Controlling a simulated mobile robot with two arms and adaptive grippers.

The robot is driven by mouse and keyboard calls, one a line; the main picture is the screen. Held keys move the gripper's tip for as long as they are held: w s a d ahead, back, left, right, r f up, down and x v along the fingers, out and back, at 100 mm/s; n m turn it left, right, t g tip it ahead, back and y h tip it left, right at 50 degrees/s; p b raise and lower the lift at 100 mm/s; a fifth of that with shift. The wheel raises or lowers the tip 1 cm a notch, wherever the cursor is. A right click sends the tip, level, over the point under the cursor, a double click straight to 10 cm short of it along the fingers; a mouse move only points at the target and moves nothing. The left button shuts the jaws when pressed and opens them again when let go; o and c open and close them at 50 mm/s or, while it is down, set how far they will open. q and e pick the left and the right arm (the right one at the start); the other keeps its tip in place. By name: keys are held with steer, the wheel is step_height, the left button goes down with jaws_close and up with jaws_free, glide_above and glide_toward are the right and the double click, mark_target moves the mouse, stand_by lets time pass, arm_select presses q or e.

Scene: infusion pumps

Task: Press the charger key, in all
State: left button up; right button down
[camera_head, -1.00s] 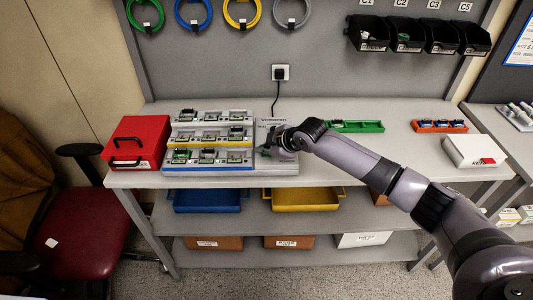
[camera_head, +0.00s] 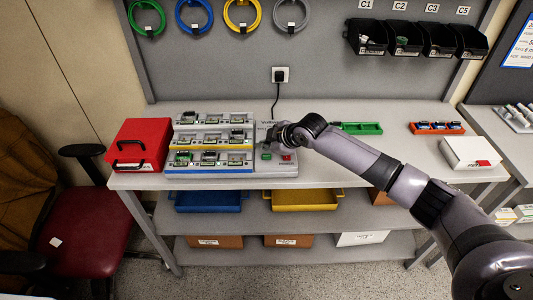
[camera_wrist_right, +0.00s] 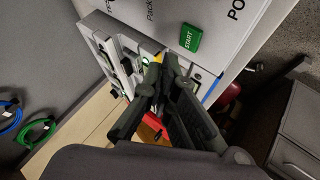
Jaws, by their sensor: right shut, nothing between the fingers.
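The charger stands on the bench, with three stepped rows of pump modules (camera_head: 210,151) and a grey key panel (camera_head: 276,169) at its right end. A green key (camera_head: 267,156) and a red key (camera_head: 287,157) show on the panel. In the right wrist view the green key reads START (camera_wrist_right: 191,37). My right gripper (camera_head: 272,137) is over the rear of the panel, behind the two keys in the picture. In the wrist view its fingers (camera_wrist_right: 163,68) are shut and empty, beside the green key and apart from it in the picture. My left gripper is out of view.
A red case (camera_head: 139,146) stands left of the charger. A green tray (camera_head: 361,128), an orange tray (camera_head: 437,128) and a white box (camera_head: 470,153) are to the right. A black cord (camera_head: 276,99) hangs from the wall socket behind. Bench between panel and white box is partly clear.

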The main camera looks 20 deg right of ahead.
mark_target(265, 158)
steer(key=shift+r+p, duration=1.35)
steer(key=shift+r, duration=0.5)
steer(key=shift+s+a+f, duration=0.1)
